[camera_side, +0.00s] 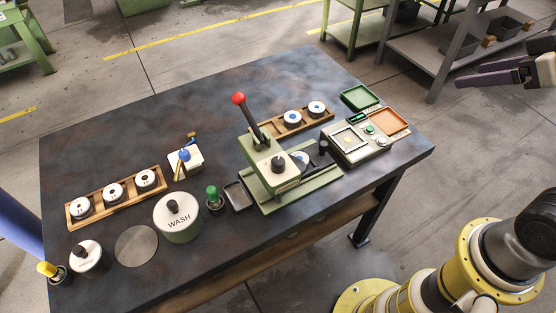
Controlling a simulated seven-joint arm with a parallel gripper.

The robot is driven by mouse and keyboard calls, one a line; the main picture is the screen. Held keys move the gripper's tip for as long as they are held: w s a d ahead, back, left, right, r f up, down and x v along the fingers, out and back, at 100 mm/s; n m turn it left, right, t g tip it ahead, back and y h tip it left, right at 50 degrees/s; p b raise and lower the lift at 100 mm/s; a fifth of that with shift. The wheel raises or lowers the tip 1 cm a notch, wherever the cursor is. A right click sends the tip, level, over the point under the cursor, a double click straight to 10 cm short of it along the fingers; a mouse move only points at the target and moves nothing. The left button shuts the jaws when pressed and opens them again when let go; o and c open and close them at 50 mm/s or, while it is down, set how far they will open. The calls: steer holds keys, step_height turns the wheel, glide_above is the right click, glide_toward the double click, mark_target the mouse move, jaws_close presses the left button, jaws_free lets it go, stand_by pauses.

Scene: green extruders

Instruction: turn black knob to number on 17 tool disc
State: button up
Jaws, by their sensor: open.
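A green extruder (262,185) with a red-topped lever stands right of the table's middle. A black knob (278,163) sits on its light top plate. Any numbers around it are too small to read. I cannot read 17 on any disc. My gripper (472,75) is open and empty at the upper right, off the table and far from the knob.
A wash pot (178,228), white lidded pot (85,257) and green-handled tool (213,196) stand near the front. A scale (358,145), green tray (359,98) and orange tray (388,121) are at the right. The table's back left (140,130) is clear.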

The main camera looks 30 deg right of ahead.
steer(key=w+a+r+n+t+y, duration=0.2)
steer(key=w+a+r+n+t, duration=0.15)
steer(key=w, duration=0.55)
steer(key=w+a+r+n+t+y, duration=0.25)
steer(key=w+n, duration=0.25)
steer(key=w, duration=0.4)
steer(key=n+g+y, duration=0.3)
steer(key=g+y, duration=0.4)
steer(key=y, duration=0.5)
glide_toward(285, 163)
steer(key=x, duration=1.1)
steer(key=shift+w+a+f, duration=0.1)
steer(key=shift+w+f, duration=0.15)
